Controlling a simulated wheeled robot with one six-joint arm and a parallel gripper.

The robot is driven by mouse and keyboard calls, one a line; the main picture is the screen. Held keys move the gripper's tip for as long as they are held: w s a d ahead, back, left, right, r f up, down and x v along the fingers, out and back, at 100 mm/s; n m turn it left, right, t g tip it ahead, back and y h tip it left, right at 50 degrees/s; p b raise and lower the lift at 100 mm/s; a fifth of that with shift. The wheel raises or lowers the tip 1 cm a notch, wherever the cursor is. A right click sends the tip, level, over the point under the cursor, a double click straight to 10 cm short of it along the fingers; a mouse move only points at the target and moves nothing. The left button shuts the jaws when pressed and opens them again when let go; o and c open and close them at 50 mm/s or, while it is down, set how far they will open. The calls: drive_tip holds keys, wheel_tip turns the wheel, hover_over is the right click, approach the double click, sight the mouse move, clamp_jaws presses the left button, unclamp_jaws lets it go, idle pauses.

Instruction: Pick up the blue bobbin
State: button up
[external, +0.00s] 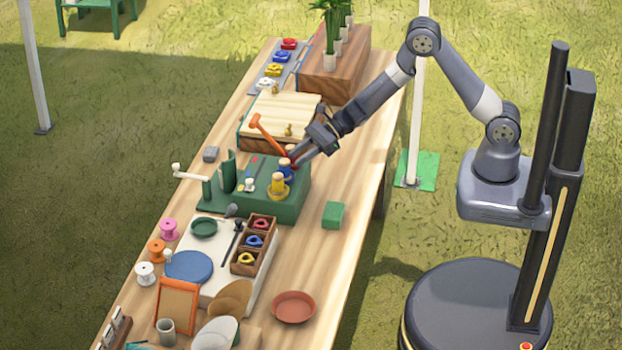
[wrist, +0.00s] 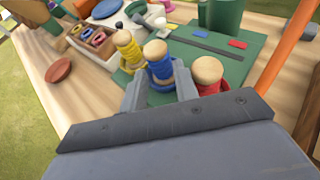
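The blue bobbin (wrist: 159,68) has a pale wooden top and stands upright on the green stand, between my gripper's two fingers (wrist: 161,90) in the wrist view. The fingers lie close on either side of it; I cannot tell whether they press on it. In the external view the blue bobbin (external: 285,171) is partly hidden by my gripper (external: 294,160). A yellow bobbin (wrist: 128,46) stands just left of it, and a red bobbin (wrist: 208,78) stands just right, next to the right finger.
An orange-handled tool (external: 268,137) rises behind my gripper, near a wooden box (external: 285,113). A compartment tray (external: 236,268) is nearer the front. Bare table lies right of the stand, around a small green block (external: 333,215).

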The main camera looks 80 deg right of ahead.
sight(290, 174)
drive_tip(key=shift+p+x, duration=0.8)
drive_tip(key=shift+x, duration=1.45)
drive_tip(key=shift+s+f, duration=0.1)
drive_tip(key=c, duration=0.6)
